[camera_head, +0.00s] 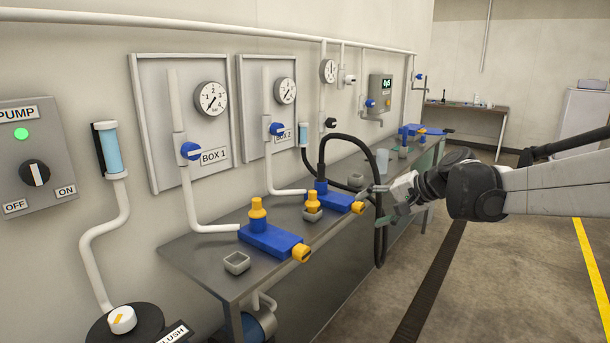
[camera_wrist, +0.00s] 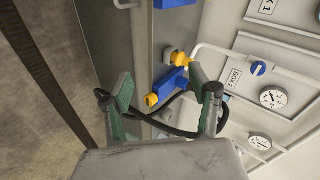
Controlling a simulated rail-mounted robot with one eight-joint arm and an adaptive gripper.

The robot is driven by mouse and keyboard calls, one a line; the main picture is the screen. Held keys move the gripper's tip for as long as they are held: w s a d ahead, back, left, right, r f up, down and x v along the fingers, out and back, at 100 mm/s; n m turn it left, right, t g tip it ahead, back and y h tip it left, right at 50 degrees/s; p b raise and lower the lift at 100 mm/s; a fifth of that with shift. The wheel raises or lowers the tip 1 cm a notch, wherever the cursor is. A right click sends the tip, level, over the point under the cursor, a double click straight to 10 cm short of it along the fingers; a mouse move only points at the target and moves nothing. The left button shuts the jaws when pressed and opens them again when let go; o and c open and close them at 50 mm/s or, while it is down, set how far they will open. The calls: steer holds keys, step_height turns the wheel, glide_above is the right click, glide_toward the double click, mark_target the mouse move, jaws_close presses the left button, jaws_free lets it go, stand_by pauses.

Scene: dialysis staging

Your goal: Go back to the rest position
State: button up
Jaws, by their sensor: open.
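My gripper (camera_head: 376,202) is at the end of my arm, which reaches in from the right in the head view. It is over the front edge of the grey bench (camera_head: 203,255), just right of the rear blue block (camera_head: 335,202). In the wrist view my gripper (camera_wrist: 158,86) has its two green-padded fingers spread apart, with nothing held between them. Beyond the fingers lie a blue block (camera_wrist: 174,84) and its yellow knob (camera_wrist: 151,100). I cannot tell how far the fingers are from them.
A black hose (camera_head: 380,240) loops over the bench and hangs beside my gripper. A nearer blue block (camera_head: 268,240) has yellow fittings. Wall panels with gauges (camera_head: 211,98) and blue valves stand behind the bench. The floor (camera_head: 500,285) right of the bench is clear.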

steer(key=s+d+f+n+h+p, duration=0.1)
steer(key=s+f+n+h+p, duration=0.1)
steer(key=s, duration=1.5)
steer(key=s+d+f+n+h+p, duration=0.1)
steer(key=s+h, duration=0.4)
steer(key=s, duration=1.2)
steer(key=d+n+p, duration=0.1)
steer(key=n, duration=0.1)
steer(key=shift+f+n+h, duration=0.3)
steer(key=shift+f, duration=0.1)
